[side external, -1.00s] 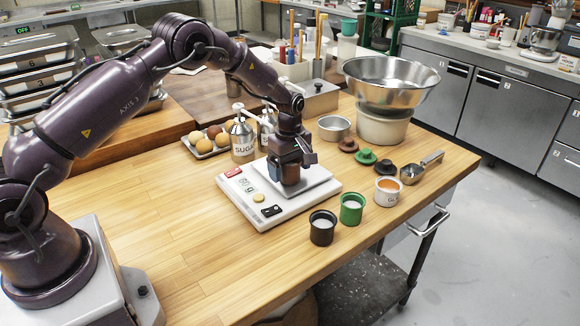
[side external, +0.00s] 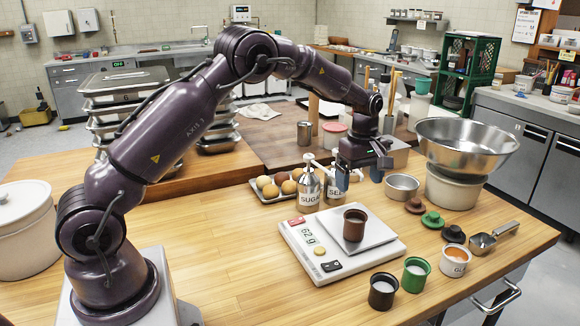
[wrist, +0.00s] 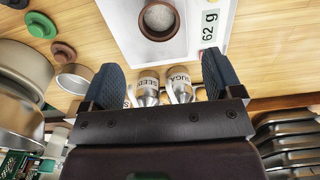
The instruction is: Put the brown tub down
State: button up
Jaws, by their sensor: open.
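The brown tub (side external: 355,225) stands upright on the scale's pan (side external: 374,238), with pale contents inside. The scale (side external: 330,256) reads 62 g. My gripper (side external: 360,179) is open and empty, raised above and behind the tub, clear of it. In the wrist view, the brown tub (wrist: 159,20) is at the top, beyond the two spread fingers of my gripper (wrist: 160,82), with nothing between them.
A black tub (side external: 383,291), a green tub (side external: 415,275) and a white tub (side external: 455,262) stand right of the scale. Several lids and a scoop (side external: 490,238) lie behind them. SUGAR (side external: 308,190) and SEED dispensers stand close behind the scale. The front-left tabletop is clear.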

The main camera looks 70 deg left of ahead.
jog(key=s+d+r+m+t, duration=0.2)
jog(key=s+d+r+m, duration=0.15)
jog(key=s+r, duration=0.4)
jog(key=s+d+r+m+t, duration=0.1)
jog(key=s+d+r+m, duration=0.2)
jog(key=s+r+m, duration=0.45)
jog(key=s+d+m+t, duration=0.1)
jog(key=s+d+m, duration=0.1)
jog(key=s, duration=0.6)
jog(key=s+d+r+m+t, duration=0.1)
jog(key=s+d+m, duration=0.1)
jog(key=s+m, duration=0.2)
jog(key=shift+s+d+m+t, duration=0.2)
jog(key=shift+s+m+t, duration=0.15)
jog(key=shift+s, duration=1.5)
jog(key=shift+r, duration=0.15)
